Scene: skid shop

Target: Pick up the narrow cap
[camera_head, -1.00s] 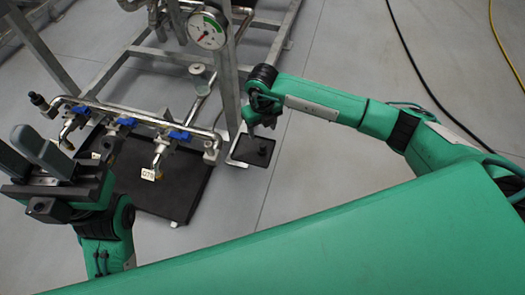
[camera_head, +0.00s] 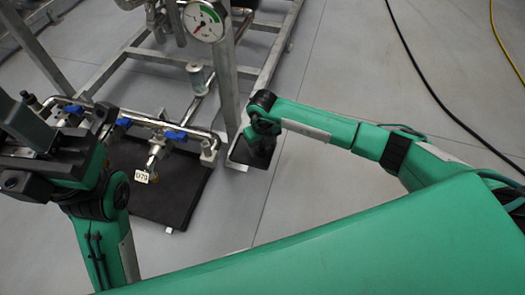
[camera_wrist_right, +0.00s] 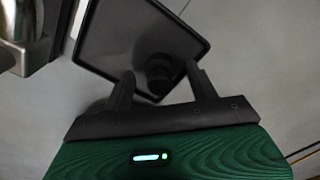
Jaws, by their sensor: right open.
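The narrow cap (camera_wrist_right: 159,68) looks like a small dark round piece on a small black tray (camera_wrist_right: 112,30) in the right wrist view. My right gripper (camera_wrist_right: 163,74) is open, and its fingertips stand to either side of the cap's near part. Whether they touch it I cannot tell. In the head view my right gripper (camera_head: 258,146) points down over the small tray (camera_head: 238,157) and hides the cap. My left gripper (camera_head: 24,118) is at the left edge, partly cut off, and its jaw gap is unclear.
A metal skid frame (camera_head: 228,75) with a gauge (camera_head: 204,21) stands beside the small tray. A pipe with blue-handled valves (camera_head: 175,135) runs over a larger black mat (camera_head: 180,190). A metal post (camera_wrist_right: 22,25) is close at the wrist view's upper left. Floor at right is clear apart from cables.

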